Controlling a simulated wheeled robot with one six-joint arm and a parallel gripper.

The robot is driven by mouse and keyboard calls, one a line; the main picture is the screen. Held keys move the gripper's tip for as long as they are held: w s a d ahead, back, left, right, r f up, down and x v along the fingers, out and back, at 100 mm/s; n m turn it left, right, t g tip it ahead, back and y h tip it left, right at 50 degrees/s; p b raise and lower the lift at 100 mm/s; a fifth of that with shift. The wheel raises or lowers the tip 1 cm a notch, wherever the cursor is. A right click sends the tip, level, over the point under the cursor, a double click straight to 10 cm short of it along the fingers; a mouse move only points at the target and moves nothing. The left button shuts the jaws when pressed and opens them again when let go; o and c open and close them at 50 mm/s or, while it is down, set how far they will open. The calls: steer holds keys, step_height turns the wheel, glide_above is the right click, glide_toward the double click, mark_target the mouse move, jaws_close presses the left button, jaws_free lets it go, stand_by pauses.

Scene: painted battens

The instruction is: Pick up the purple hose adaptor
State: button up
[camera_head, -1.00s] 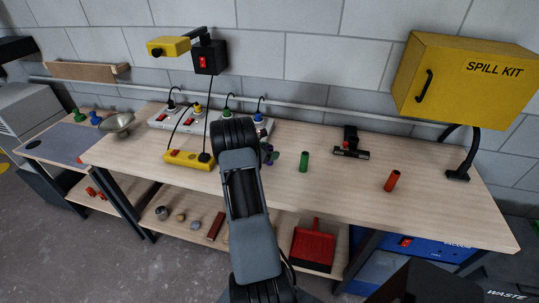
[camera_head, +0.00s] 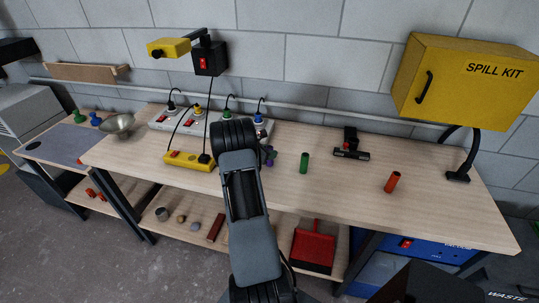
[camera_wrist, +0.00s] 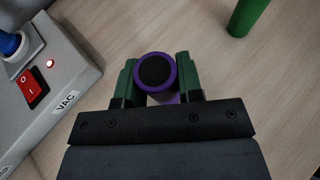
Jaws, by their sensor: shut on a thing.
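The purple hose adaptor (camera_wrist: 166,56) is a short round tube with a dark opening, seen nearly end-on in the wrist view. My gripper (camera_wrist: 156,74) has green-faced fingers, one on each side of the adaptor, and is shut on it. In the head view a little of the purple adaptor (camera_head: 270,162) shows just right of my arm, over the wooden bench (camera_head: 335,190). My arm hides most of the gripper there. I cannot tell whether the adaptor touches the bench.
A green tube (camera_head: 304,163) stands to the right, with an orange-red tube (camera_head: 392,182) further right. A grey power strip (camera_wrist: 45,90) with a red switch lies close on the left. A black clamp-like thing (camera_head: 351,150) lies behind. The bench front is clear.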

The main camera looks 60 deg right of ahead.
steer(key=shift+r+b, duration=0.45)
steer(key=shift+r, duration=0.05)
steer(key=s+a+r+b, duration=0.5)
steer(key=s+a+r, duration=0.4)
steer(key=a+r, duration=0.1)
steer(key=shift+a+r, duration=0.3)
steer(key=shift+r, duration=0.6)
